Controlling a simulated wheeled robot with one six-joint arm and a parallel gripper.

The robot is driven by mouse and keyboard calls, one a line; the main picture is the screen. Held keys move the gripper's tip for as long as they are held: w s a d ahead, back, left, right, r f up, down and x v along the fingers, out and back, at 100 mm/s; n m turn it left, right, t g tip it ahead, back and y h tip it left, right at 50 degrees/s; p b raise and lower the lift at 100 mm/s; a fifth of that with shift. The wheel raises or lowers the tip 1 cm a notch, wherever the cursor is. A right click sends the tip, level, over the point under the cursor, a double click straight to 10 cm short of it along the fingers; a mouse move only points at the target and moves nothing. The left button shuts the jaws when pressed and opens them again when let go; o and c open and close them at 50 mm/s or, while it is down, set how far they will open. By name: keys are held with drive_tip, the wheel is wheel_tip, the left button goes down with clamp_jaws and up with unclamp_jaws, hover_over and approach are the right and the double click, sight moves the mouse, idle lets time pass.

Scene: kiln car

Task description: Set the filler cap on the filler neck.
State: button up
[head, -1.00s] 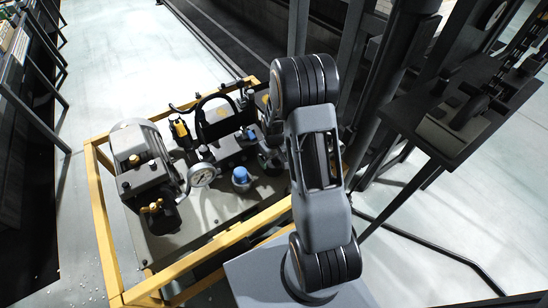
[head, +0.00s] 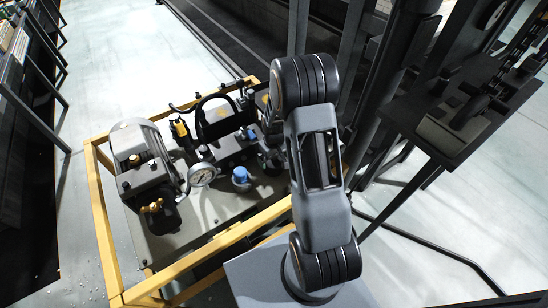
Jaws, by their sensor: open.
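A blue cap-like piece (head: 240,175) stands on top of the hydraulic unit, just right of the round gauge in the head view. It looks like the filler cap. The filler neck cannot be made out under it, so I cannot tell whether the cap is seated. My gripper (head: 252,134) seems to be the small dark and blue part behind and above the cap, apart from it. It is small and partly lost among dark fittings and behind my arm. It is open, and I see nothing held in it.
The unit stands inside a yellow frame (head: 103,225). A round gauge (head: 202,174), a motor (head: 140,150) and a black hoop (head: 215,112) crowd around the cap. Dark steel posts and a bracket (head: 450,130) stand at the right. Pale floor is free at the left.

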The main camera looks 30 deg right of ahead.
drive_tip(key=shift+r+p, duration=2.7)
drive_tip(key=shift+r, duration=0.75)
wheel_tip(320, 180, up, 14)
drive_tip(key=p, duration=0.3)
drive_tip(key=s+a+r+t+p, duration=0.1)
drive_tip(key=s+a+r+p, duration=0.2)
drive_tip(key=r, duration=0.6)
drive_tip(key=s+a+r+t+p, duration=0.1)
drive_tip(key=s+a+r+p, duration=0.2)
drive_tip(key=s+r+p, duration=0.4)
drive_tip(key=s+a+r+m+t+p, duration=0.1)
drive_tip(key=s+a+r+p, duration=0.2)
drive_tip(key=r, duration=0.9)
drive_tip(key=s+p, duration=0.2)
drive_tip(key=p, duration=0.1)
drive_tip(key=shift+s+a+t, duration=0.25)
drive_tip(key=shift+a+t, duration=0.05)
drive_tip(key=shift+a, duration=0.1)
